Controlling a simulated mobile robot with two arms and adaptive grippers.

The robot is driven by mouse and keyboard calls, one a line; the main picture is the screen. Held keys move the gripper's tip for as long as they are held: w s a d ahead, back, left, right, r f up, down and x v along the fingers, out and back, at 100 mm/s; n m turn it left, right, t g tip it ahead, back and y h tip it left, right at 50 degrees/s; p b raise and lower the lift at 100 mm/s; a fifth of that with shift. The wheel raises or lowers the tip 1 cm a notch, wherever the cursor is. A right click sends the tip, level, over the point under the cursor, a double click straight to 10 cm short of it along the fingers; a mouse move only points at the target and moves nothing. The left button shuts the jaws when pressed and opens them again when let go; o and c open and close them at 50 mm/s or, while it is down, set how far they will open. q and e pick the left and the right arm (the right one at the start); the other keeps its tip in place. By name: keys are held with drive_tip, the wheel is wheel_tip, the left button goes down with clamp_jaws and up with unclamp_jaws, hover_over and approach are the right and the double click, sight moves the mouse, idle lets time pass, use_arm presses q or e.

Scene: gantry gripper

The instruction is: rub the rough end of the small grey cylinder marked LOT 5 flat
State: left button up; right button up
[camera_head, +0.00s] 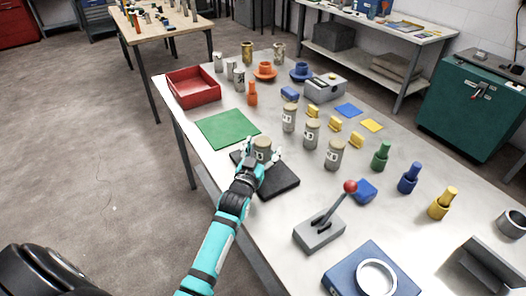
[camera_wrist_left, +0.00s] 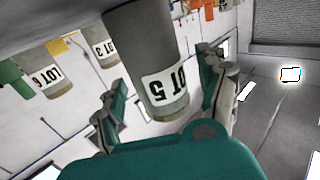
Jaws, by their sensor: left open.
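The small grey cylinder (camera_head: 263,146) with a white label stands at the dark pad (camera_head: 283,186); the gripper hides its base, so I cannot tell whether it touches the pad. In the left wrist view the cylinder (camera_wrist_left: 140,40) appears upside down, its label reading LOT 5, with a brownish band at one end. My left gripper (camera_head: 264,154) is open, with its fingers on either side of the cylinder. Gaps beside it show in the wrist view (camera_wrist_left: 160,102). The roughness of either end cannot be made out. My right gripper is not in view.
Similar labelled cylinders (camera_head: 311,133) stand to the right. A green mat (camera_head: 228,127) and a red tray (camera_head: 194,99) lie beyond the pad. A grey lever box (camera_head: 319,233) with a red knob stands nearer. The table (camera_head: 400,240) has bare room between things.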

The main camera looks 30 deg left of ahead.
use_arm(q)
drive_tip(key=shift+w, duration=0.15)
drive_tip(key=c, duration=0.9)
clamp_jaws()
drive_tip(key=shift+r, duration=0.1)
drive_tip(key=shift+r, duration=0.1)
